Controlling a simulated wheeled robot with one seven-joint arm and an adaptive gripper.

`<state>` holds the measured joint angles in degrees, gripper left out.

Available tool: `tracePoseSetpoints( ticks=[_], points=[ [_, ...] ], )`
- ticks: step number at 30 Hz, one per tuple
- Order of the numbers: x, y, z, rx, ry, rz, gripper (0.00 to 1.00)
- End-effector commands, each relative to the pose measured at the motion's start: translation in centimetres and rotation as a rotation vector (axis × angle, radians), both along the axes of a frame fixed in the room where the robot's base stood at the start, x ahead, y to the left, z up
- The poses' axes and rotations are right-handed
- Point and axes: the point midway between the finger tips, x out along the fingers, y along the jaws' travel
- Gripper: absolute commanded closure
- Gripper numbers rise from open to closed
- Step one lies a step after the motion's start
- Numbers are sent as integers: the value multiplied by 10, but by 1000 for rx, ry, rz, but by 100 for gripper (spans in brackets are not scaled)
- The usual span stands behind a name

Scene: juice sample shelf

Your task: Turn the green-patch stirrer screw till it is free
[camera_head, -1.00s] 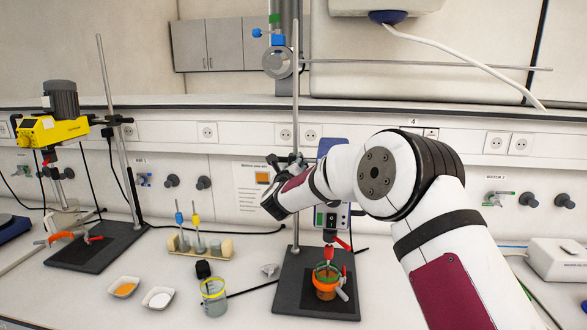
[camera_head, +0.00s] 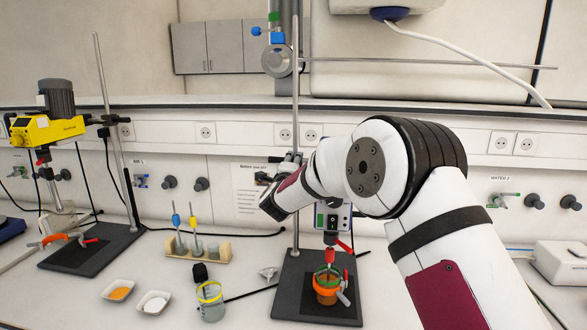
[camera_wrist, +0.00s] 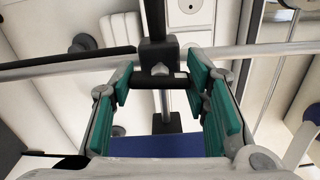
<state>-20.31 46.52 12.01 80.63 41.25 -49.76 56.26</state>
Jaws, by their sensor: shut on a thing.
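The green-patch stirrer (camera_head: 333,215) hangs on the right-hand stand, its body partly hidden behind my arm. Its clamp (camera_head: 291,160) sits on the upright rod. In the wrist view, the green-padded fingers of my gripper (camera_wrist: 162,88) are on either side of a short dark screw (camera_wrist: 158,82) beneath the black clamp block (camera_wrist: 158,54), and shut on it. The blue stirrer body (camera_wrist: 160,146) lies just below. My gripper's fingers are hidden behind the arm in the head view. The green patch shows small on the stirrer's front (camera_head: 320,219).
An orange vessel (camera_head: 326,292) stands under the stirrer on the black base plate (camera_head: 290,290). A beaker (camera_head: 211,306), two dishes and a rack (camera_head: 196,255) stand to the left. A yellow stirrer (camera_head: 45,128) is on the far-left stand. A horizontal rod (camera_wrist: 55,66) crosses close to my fingers.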

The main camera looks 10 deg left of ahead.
Motion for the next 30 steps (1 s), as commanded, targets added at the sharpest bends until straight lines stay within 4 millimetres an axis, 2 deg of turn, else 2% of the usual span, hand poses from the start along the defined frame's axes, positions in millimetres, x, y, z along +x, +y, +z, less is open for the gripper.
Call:
tracePoseSetpoints(
  ticks=[9, 24, 25, 27, 30],
  points=[
    [0, 1, 1, -102, 2, 2, 85],
    [0, 1, 1, -119, 3, 2, 85],
    [0, 1, 1, -119, 3, 2, 53],
    [0, 1, 1, -119, 3, 2, 37],
    [0, 1, 0, -119, 3, 1, 37]
  ],
)
